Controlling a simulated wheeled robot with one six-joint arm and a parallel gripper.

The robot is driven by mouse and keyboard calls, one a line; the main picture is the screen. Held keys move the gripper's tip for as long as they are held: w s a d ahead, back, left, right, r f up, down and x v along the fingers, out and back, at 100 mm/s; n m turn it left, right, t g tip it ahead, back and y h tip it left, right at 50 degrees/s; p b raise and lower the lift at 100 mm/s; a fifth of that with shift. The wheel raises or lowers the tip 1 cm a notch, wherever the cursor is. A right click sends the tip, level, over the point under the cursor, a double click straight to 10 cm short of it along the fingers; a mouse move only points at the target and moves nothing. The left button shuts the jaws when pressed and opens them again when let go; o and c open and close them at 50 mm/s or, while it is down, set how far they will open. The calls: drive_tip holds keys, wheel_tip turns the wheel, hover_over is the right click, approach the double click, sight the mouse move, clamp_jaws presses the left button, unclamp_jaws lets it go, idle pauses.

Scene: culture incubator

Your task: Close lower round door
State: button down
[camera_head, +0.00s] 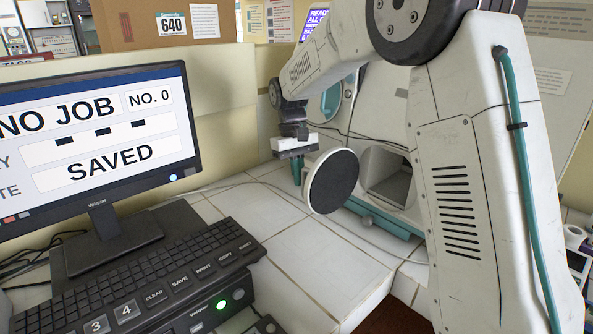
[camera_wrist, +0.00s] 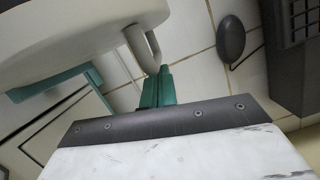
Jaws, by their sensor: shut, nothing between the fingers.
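The lower round door (camera_head: 331,181) stands open in the head view, its dark inner face turned towards the camera and its white rim showing. The round opening (camera_head: 388,178) of the incubator is uncovered to its right. My gripper (camera_head: 297,178) points down just left of the door, its teal fingers partly hidden by the door's edge. In the wrist view my gripper (camera_wrist: 158,86) has its teal fingers together and empty. Their tips are close to a pale loop-like part (camera_wrist: 143,45) on a curved white body (camera_wrist: 70,30), which seems to be the door; contact cannot be told.
A monitor (camera_head: 95,135) and a keyboard (camera_head: 140,275) stand at the left. A dark mouse (camera_wrist: 231,40) lies on the tiles in the wrist view. Tiled counter (camera_head: 330,255) is clear in front of the door, apart from a thin cable. A cardboard box (camera_head: 165,22) stands behind.

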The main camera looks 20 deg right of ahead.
sight(316, 205)
drive_tip(key=s+n, duration=0.1)
drive_tip(key=s, duration=0.1)
drive_tip(key=s+n, duration=0.2)
drive_tip(key=s+d+n+h, duration=0.1)
drive_tip(key=s, duration=0.1)
drive_tip(key=shift+s+d+n, duration=0.1)
drive_tip(key=shift+s+n, duration=0.05)
drive_tip(key=shift+n, duration=0.15)
drive_tip(key=s+d+n+t, duration=0.1)
drive_tip(key=s+d+n, duration=0.3)
drive_tip(key=d, duration=0.4)
drive_tip(key=s+d+n+t+h, duration=0.1)
drive_tip(key=s+d+n, duration=0.4)
drive_tip(key=d+n, duration=0.1)
drive_tip(key=shift+s+d+n+t, duration=0.3)
drive_tip(key=shift+d+n, duration=0.1)
drive_tip(key=shift+d, duration=0.45)
